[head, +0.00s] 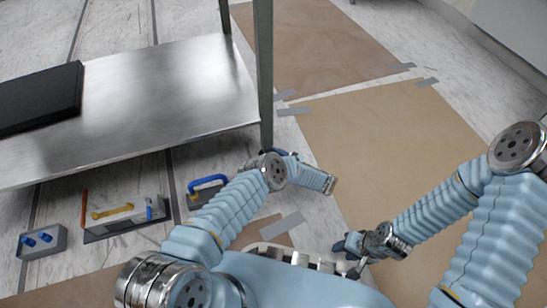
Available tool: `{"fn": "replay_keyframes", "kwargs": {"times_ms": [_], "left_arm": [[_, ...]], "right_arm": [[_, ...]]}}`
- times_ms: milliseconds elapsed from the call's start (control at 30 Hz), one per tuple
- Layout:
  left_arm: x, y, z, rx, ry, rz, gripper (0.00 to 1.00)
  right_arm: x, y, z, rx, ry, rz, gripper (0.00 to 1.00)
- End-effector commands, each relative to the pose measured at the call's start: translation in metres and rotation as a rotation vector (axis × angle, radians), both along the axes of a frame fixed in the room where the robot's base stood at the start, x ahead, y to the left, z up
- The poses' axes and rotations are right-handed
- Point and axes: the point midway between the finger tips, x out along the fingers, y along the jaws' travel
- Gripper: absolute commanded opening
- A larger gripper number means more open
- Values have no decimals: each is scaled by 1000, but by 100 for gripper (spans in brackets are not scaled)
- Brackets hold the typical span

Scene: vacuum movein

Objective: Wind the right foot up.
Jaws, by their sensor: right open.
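The steel bench (150,100) has a near right leg (264,80) that runs down to the floor. The bottom of this leg is behind my left arm, so its foot is hidden. My left arm bends right beside the leg, and its forearm ends at a metal wrist; its gripper does not show. My right gripper (348,257) is low at the centre right, open and empty, close to the front of my own body. It is well apart from the leg.
A black slab (40,97) lies on the bench. Along the floor stand a grey box with blue parts (42,242), a tray with a yellow handle (125,218) and a blue-handled tool (206,190). Brown sheets (390,140) taped to the floor leave free room at right.

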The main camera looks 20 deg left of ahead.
Motion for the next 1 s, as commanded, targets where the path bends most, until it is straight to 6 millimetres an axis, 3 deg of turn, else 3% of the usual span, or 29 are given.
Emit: {"fn": "replay_keyframes", "kwargs": {"times_ms": [733, 767, 900, 1000], "left_arm": [[-1, 1, 0, 3, 2, 94, 20], [-1, 1, 0, 3, 2, 94, 52], [0, 1, 0, 2, 1, 94, 71], [0, 0, 0, 2, 1, 93, 71]], "right_arm": [[0, 0, 0, 0, 0, 0, 41], [0, 0, 0, 0, 0, 0, 41], [0, 0, 0, 0, 0, 0, 41], [0, 0, 0, 0, 0, 0, 41]]}}
